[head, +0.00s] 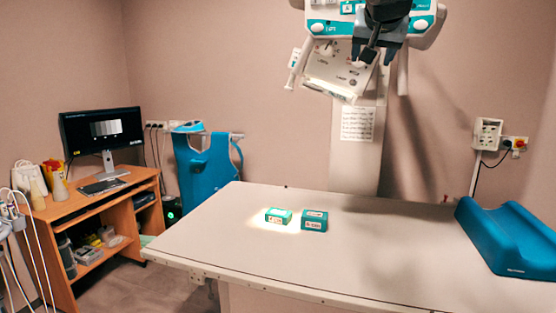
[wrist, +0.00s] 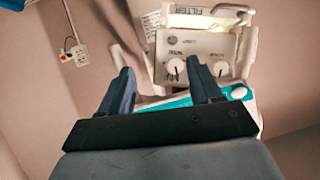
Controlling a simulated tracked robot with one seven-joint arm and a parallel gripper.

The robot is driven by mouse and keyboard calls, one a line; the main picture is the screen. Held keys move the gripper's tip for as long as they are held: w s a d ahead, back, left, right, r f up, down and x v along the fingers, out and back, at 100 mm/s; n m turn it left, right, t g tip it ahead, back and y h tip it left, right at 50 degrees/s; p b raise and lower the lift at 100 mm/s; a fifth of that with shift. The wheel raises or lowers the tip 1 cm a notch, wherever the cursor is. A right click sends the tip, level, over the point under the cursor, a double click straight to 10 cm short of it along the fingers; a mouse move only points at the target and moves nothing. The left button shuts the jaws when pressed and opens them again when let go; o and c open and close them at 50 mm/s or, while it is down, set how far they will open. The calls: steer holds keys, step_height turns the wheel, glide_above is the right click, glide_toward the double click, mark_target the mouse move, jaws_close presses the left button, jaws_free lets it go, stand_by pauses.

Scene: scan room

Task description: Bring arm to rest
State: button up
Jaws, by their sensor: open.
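My gripper (head: 377,56) is raised at the top of the head view, in front of the X-ray unit (head: 335,72). In the wrist view my gripper (wrist: 164,90) has its two dark fingers apart with nothing between them. The X-ray unit's panel with two knobs (wrist: 195,55) shows beyond the fingers. I cannot tell how close the fingers are to the panel.
The table (head: 230,240) below holds two small teal boxes, one lit (head: 278,216) and one to its right (head: 314,220). A blue curved cushion (head: 510,240) lies at the table's right. A wooden desk (head: 95,215) with a monitor (head: 102,131) stands left.

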steer(key=s+f+n+g+y, duration=0.1)
steer(key=s+f+g, duration=0.1)
steer(key=s+f, duration=0.5)
steer(key=s+d+f+n+g, duration=0.1)
steer(key=s+f, duration=0.6)
steer(key=f, duration=0.7)
steer(key=s+d+f+n+g+y, duration=0.1)
steer(key=s+f+n+g, duration=0.1)
steer(key=s+f, duration=0.6)
step_height(320, 180, down, 2)
steer(key=shift+f+g+y, duration=0.25)
steer(key=shift+g+y, duration=0.05)
steer(key=shift+g, duration=0.5)
